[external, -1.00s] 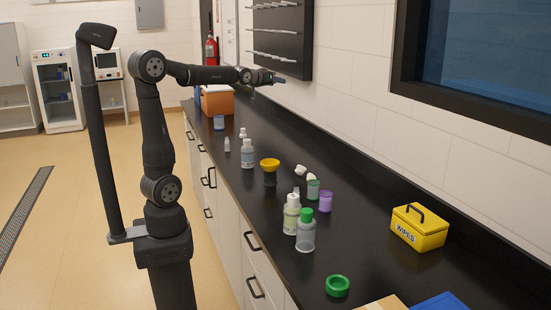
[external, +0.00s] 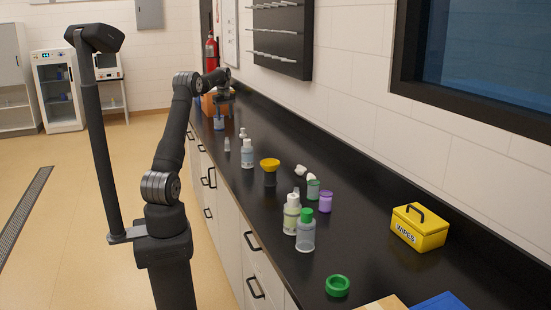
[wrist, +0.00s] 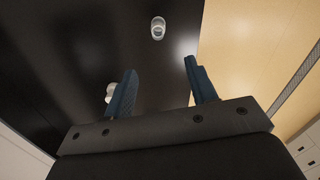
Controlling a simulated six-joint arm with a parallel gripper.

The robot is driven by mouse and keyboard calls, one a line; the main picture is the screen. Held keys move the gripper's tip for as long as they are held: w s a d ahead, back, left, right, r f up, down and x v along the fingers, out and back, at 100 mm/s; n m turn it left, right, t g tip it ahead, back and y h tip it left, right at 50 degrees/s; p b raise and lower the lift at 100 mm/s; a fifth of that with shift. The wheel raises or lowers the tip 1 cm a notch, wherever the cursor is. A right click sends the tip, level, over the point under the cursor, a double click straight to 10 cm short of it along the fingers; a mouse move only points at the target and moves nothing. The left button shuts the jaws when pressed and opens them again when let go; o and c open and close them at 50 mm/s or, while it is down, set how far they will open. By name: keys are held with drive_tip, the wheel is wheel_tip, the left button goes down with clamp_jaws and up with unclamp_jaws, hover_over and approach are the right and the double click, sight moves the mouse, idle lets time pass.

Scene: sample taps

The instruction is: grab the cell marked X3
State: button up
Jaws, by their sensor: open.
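No marking X3 can be read in either view, so I cannot tell which container is the cell. My gripper (external: 224,101) is at the far end of the counter, in front of the orange box. In the wrist view my gripper (wrist: 160,66) has its two blue fingers apart with only dark counter between them. A small clear round container (wrist: 158,28) stands beyond the fingertips. A small white item (wrist: 109,91) is partly hidden by the left finger. A blue-grey jar (external: 219,123) stands just below my gripper in the external view.
The orange box (external: 208,105) is behind my gripper.

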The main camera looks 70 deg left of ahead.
sight(220, 141)
wheel_tip(220, 141, down, 12)
drive_tip(key=shift+r, duration=0.15)
drive_tip(key=shift+w+d+f, duration=0.1)
drive_tip(key=shift+d+f, duration=0.1)
drive_tip(key=shift+f, duration=1.2)
drive_tip(key=shift+w+d+f, duration=0.1)
drive_tip(key=shift+d+f, duration=0.1)
drive_tip(key=shift+f, duration=1.15)
drive_tip(key=c, duration=1)
